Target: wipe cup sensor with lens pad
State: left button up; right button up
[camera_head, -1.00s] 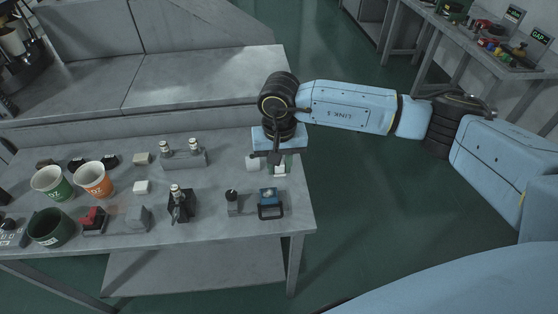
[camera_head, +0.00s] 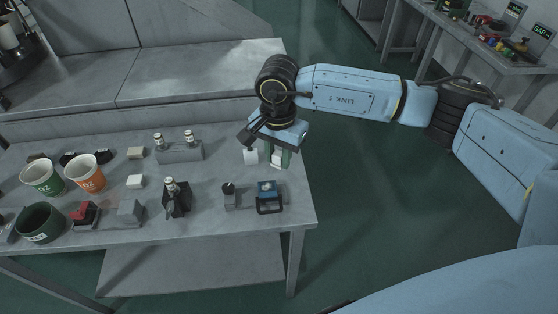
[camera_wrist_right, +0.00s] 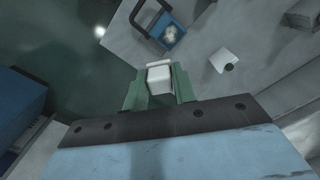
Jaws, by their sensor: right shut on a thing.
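My right gripper (camera_head: 278,158) points down over the right end of the table, its green fingers closed on a small white block, probably the lens pad (camera_head: 276,161). The right wrist view shows the pad (camera_wrist_right: 159,77) between both fingertips (camera_wrist_right: 158,86). A blue device with a dark frame, possibly the cup sensor (camera_head: 267,188), stands at the table's front right corner. It also shows in the right wrist view (camera_wrist_right: 171,33), ahead of the pad and apart from it, with a pale round spot on its face. My left gripper is not in view.
A white piece (camera_head: 251,156) stands just left of the gripper. A grey block with a dark knob (camera_head: 229,194) is beside the blue device. A black stand (camera_head: 176,199), an orange cup (camera_head: 85,173) and a green cup (camera_head: 42,178) are farther left. The table's right edge is close.

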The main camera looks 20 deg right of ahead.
aim_at(266, 187)
jog(key=shift+f+m, duration=0.1)
jog(key=shift+m, duration=0.8)
jog(key=shift+f+b, duration=2.1)
jog(key=shift+f, duration=1.35)
jog(key=shift+a+f, duration=0.45)
jog(key=shift+w+a+p, duration=0.1)
jog(key=shift+w+a, duration=0.1)
jog(key=shift+a, duration=0.55)
jog(key=shift+w+a+p, duration=0.15)
jog(key=shift+w+a, duration=0.1)
jog(key=shift+a, duration=0.5)
jog(key=shift+w+a+p, duration=0.1)
jog(key=shift+w+a, duration=0.1)
jog(key=shift+a, duration=0.55)
jog(key=shift+a+r+p, duration=0.1)
jog(key=shift+a+p, duration=0.05)
jog(key=shift+p, duration=0.25)
jog(key=d, duration=0.2)
jog(key=shift+s+d+f+b, duration=0.2)
jog(key=shift+s+d+b, duration=0.1)
jog(key=shift+b, duration=0.1)
jog(key=shift+s+d, duration=0.15)
jog(key=shift+d, duration=0.6)
jog(key=shift+s+d, duration=0.15)
jog(key=shift+d, duration=0.55)
jog(key=shift+s+d+r, duration=0.15)
jog(key=shift+r, duration=1)
jog(key=shift+r+p, duration=1.8)
jog(key=shift+r, duration=1.25)
